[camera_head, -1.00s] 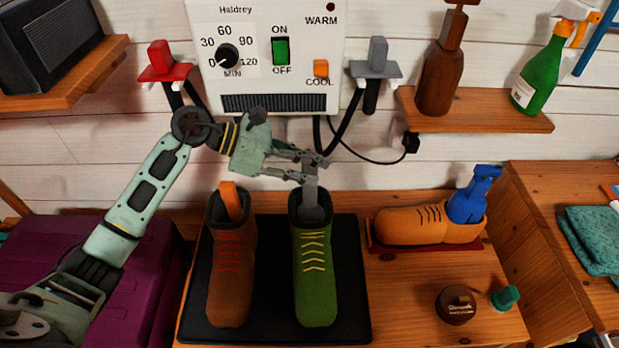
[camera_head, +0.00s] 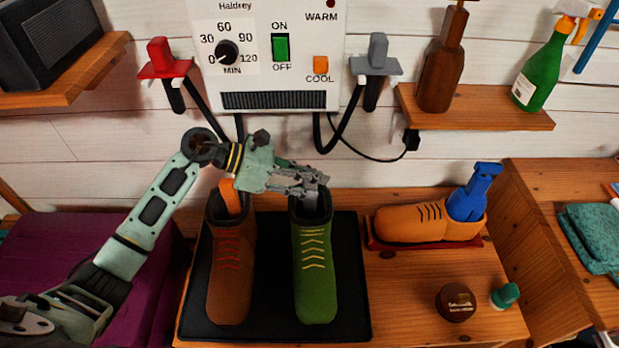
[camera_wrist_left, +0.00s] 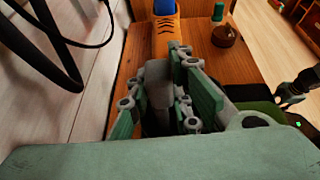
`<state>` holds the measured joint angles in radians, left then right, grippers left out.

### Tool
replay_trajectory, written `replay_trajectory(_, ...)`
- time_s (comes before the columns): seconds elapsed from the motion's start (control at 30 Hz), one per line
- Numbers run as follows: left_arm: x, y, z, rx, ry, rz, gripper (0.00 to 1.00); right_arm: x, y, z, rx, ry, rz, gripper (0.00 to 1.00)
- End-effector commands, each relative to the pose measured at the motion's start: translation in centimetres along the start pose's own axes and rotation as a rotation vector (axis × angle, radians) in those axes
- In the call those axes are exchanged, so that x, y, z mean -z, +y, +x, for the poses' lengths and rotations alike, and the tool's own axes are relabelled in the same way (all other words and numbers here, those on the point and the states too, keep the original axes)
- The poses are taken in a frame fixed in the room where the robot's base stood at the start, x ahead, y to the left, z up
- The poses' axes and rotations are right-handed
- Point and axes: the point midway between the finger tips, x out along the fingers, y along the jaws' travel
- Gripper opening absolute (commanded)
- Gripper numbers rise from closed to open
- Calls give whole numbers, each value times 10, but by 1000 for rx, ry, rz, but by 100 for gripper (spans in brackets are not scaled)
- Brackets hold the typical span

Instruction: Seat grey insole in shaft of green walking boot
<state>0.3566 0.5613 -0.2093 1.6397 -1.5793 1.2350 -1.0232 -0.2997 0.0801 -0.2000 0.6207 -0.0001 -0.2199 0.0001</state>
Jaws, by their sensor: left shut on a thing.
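The green walking boot (camera_head: 316,275) stands upright on a black mat, toe towards me, with yellow laces. Part of it shows dark green in the left wrist view (camera_wrist_left: 262,108). My left gripper (camera_head: 318,180) is right at the mouth of the boot's shaft. It is shut on the grey insole (camera_wrist_left: 158,84), which shows upright between the fingers in the left wrist view. In the head view the fingers mostly cover the insole, and its lower part is down inside the shaft opening. How deep its lower end sits is hidden.
A brown boot (camera_head: 230,275) with an orange insole (camera_head: 230,196) stands close on the left on the same black mat (camera_head: 275,325). The dryer unit (camera_head: 290,70) hangs behind.

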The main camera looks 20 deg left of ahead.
Motion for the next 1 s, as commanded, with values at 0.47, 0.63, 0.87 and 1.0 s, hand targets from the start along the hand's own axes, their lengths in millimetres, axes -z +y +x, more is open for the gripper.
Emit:
replay_trajectory(0.47, 5, 0, 2, 0, 0, 0, 30, -1, 1, 8, -2, -1, -1, 40)
replay_trajectory(0.63, 5, 0, 2, 0, 0, 0, 38, -1, 1, 8, -1, -1, -1, 40)
replay_trajectory(0.87, 4, 0, 2, 0, 0, 0, 38, -1, 1, 7, -1, -1, -1, 40)
replay_trajectory(1.0, -2, 0, -1, 1, -1, -1, 38, 0, 1, -2, -1, -1, -1, 40)
